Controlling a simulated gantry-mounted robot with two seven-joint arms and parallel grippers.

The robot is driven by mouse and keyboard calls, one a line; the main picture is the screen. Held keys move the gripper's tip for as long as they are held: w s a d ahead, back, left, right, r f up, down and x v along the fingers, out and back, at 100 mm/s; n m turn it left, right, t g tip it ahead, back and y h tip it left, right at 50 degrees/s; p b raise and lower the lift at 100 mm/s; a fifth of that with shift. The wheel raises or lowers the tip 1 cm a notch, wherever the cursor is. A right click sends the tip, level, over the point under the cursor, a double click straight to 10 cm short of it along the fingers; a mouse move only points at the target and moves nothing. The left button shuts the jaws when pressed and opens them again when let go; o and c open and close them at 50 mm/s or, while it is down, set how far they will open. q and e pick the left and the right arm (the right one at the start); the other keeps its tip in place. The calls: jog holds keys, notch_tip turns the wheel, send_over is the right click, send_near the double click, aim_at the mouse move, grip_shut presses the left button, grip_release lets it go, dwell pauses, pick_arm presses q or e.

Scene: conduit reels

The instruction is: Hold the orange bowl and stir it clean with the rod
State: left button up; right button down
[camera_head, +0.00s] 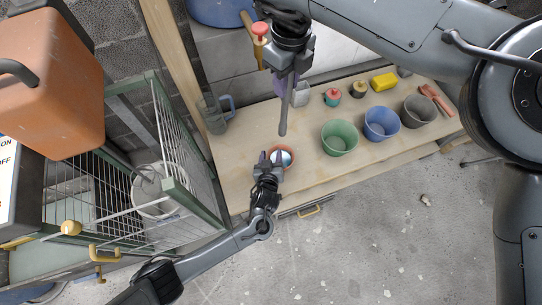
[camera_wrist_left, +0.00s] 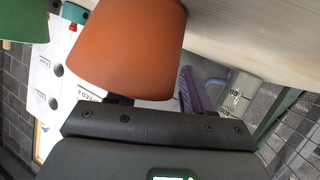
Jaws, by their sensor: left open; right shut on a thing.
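My left gripper (camera_head: 271,158) is open at the bowl's near left rim. One purple finger (camera_wrist_left: 193,90) shows beside the bowl; the other is mostly hidden in the wrist view, and I cannot tell whether either touches. My right gripper (camera_head: 287,78) is shut on the grey rod (camera_head: 283,118), which points down above the bench, behind the bowl and clear of it.
Green (camera_head: 340,138), blue (camera_head: 382,123) and dark grey (camera_head: 419,110) buckets stand to the right. Bench space between mug and bowl is clear.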

pick_arm(q)
jog(key=shift+f, duration=0.1)
grip_shut()
